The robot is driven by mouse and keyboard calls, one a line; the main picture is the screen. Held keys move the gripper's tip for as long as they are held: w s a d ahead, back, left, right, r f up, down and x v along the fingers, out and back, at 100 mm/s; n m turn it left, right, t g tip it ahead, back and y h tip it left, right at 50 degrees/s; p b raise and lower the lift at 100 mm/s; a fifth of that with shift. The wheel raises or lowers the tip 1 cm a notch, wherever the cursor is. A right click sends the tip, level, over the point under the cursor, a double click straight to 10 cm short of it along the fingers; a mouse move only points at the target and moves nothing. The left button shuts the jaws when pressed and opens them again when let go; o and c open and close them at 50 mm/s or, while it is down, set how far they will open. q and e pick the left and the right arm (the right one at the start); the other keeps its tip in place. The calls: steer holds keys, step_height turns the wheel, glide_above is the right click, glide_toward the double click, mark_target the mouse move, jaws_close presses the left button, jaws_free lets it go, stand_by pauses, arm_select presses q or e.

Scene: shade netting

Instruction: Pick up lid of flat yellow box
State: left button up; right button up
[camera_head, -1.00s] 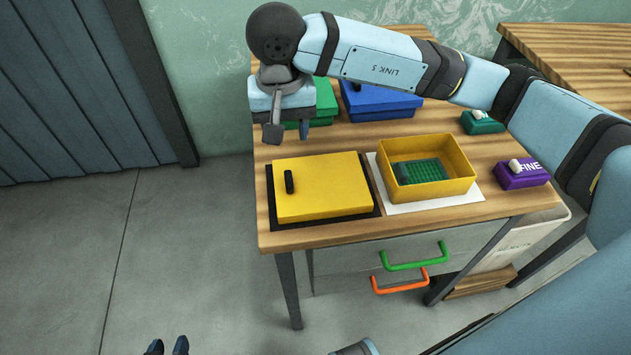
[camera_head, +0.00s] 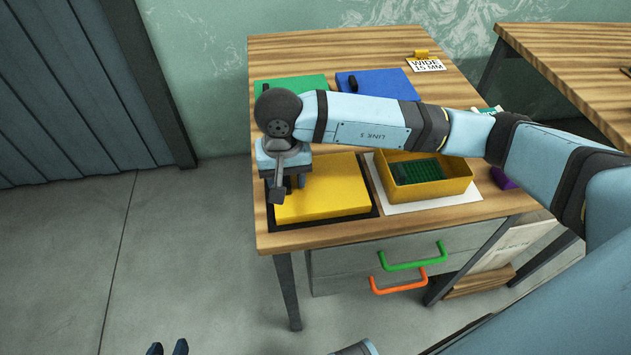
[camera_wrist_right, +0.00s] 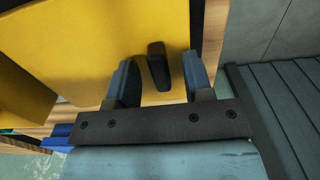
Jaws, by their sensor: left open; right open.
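The yellow lid (camera_head: 335,190) lies flat on a black mat (camera_head: 370,208) at the table's front left. Its black handle (camera_wrist_right: 158,66) stands up between the two fingers of my right gripper (camera_wrist_right: 160,82) in the right wrist view. That gripper is open, with a gap on each side of the handle. In the head view my right gripper (camera_head: 285,190) is over the lid's left part and mostly hides the handle. The open yellow box (camera_head: 455,188) with a green grid inside sits to the right on a white sheet. My left gripper (camera_head: 167,348) is open and empty at the bottom edge, away from the table.
Green (camera_head: 300,88) and blue (camera_head: 385,84) flat boxes stand behind, partly hidden by my right arm. A sign reading "WIDE 15 MM" (camera_head: 426,65) is at the back. A purple block (camera_head: 502,178) is at the right. A drawer unit (camera_head: 340,268) stands below the tabletop.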

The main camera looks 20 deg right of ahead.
steer(key=shift+c, duration=0.2)
jaws_close()
